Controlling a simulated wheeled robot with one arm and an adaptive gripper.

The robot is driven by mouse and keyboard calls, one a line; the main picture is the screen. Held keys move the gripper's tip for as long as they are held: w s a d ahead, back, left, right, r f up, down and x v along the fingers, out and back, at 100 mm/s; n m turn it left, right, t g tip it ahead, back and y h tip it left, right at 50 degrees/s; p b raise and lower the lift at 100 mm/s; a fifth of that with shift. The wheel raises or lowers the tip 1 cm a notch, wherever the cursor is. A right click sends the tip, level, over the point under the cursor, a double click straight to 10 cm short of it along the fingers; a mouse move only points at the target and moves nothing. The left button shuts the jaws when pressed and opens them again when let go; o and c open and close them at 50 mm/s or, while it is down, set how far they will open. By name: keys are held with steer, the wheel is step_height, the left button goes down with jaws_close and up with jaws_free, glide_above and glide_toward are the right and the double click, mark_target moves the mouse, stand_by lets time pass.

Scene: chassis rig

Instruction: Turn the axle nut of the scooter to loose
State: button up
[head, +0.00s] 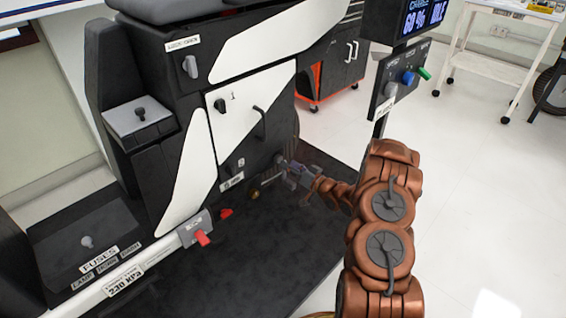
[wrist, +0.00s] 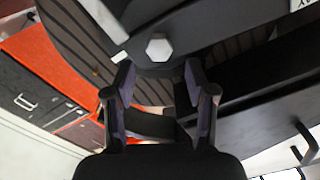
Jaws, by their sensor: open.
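The axle nut (wrist: 158,49) shows in the wrist view as a pale grey hexagonal head in front of the dark wheel (wrist: 75,40) of the scooter. My gripper (wrist: 159,75) is open and empty, with one finger on each side below the nut in the picture. The nut lies beyond the fingertips, roughly centred between them; I cannot tell the exact gap. In the head view my gripper (head: 287,172) is low beside the rear of the black and white scooter (head: 150,100). The nut cannot be made out there.
A tool cabinet (head: 343,65) and a white cart (head: 500,60) stand behind.

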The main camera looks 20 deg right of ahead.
mark_target(281, 159)
steer(key=shift+b+x, duration=0.5)
steer(key=shift+x, duration=1.7)
jaws_close()
